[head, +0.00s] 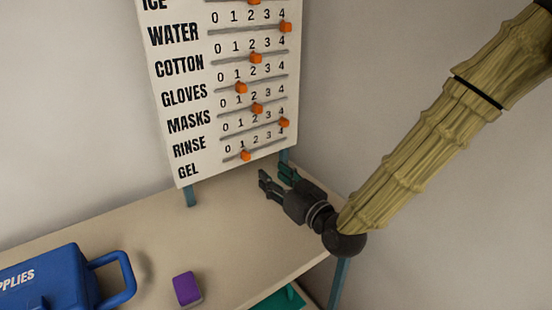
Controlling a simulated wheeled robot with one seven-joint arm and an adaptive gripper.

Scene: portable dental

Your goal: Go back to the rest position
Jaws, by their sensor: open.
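My gripper (276,179) is at the end of my arm, which reaches in from the upper right. Its dark fingers are spread and empty, in front of the lower right of the white slider board (235,120). The board stands on blue-green legs at the back of the beige table (215,230). I cannot tell whether the fingertips touch the board. Orange sliders sit on its rows, among them the rinse slider (284,123) and the gel slider (245,155).
A blue supplies box (50,275) with a handle stands at the table's lower left. A purple block (187,288) lies near the front edge. A green thing (283,298) shows below the table's edge. The table's middle is clear. Plain walls close off the back and right.

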